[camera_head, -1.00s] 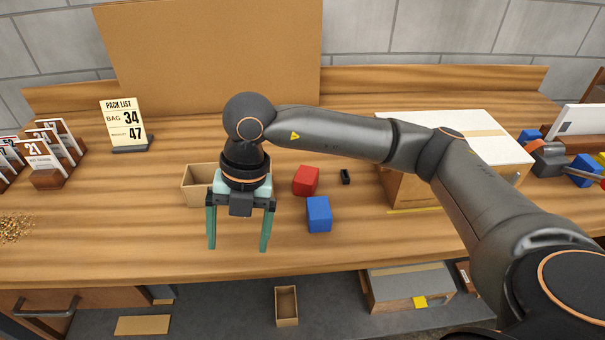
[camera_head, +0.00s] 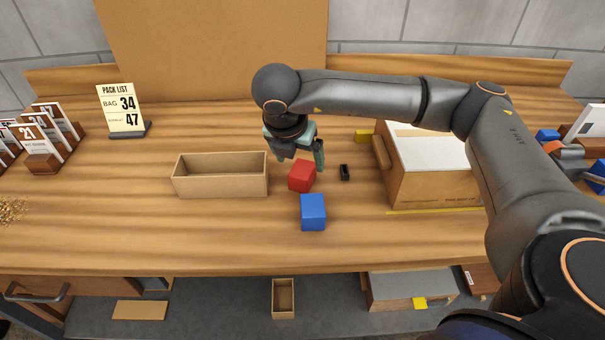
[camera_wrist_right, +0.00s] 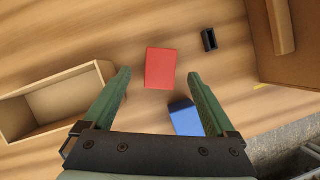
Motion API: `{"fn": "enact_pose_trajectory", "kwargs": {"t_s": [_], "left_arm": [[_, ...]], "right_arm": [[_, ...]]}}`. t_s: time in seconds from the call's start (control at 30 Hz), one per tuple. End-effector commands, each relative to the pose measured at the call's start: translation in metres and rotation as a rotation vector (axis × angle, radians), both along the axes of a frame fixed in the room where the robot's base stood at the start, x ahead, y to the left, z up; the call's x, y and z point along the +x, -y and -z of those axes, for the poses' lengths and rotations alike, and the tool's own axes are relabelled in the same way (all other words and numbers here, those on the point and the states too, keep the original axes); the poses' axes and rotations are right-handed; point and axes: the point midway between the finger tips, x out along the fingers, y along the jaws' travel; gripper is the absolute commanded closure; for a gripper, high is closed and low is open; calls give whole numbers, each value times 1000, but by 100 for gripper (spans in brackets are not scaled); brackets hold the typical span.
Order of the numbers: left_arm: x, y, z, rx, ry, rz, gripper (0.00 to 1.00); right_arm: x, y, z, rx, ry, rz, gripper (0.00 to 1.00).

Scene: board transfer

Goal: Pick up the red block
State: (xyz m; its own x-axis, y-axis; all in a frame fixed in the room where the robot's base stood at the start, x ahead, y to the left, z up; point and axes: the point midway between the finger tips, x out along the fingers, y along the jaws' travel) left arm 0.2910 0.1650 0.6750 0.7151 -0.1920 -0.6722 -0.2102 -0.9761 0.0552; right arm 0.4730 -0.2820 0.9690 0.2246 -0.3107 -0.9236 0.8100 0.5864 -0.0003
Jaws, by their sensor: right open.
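The red block (camera_head: 302,176) sits on the wooden bench, just behind the blue block (camera_head: 313,212). My right gripper (camera_head: 301,163) is open and empty, above and close behind the red block. In the right wrist view the red block (camera_wrist_right: 160,68) lies ahead of the spread fingertips, roughly between their lines and apart from both. The blue block (camera_wrist_right: 186,117) shows there next to the right-hand finger, partly hidden by the gripper. My left gripper is in neither view.
An open cardboard tray (camera_head: 220,188) stands left of the blocks. A small black piece (camera_head: 344,172) lies right of the red block. A large cardboard box (camera_head: 432,180) stands farther right. The bench front (camera_head: 200,245) is clear.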

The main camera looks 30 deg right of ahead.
Motion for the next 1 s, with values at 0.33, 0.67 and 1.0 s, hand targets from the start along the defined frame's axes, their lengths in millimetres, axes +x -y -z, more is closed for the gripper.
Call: {"fn": "enact_pose_trajectory", "kwargs": {"t_s": [0.33,0.67,1.0], "left_arm": [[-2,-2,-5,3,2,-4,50],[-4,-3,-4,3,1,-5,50],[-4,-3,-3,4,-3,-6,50]], "right_arm": [[6,11,41,-1,-3,2,9],[9,14,53,0,0,-1,9],[9,14,53,1,0,-1,41]]}}
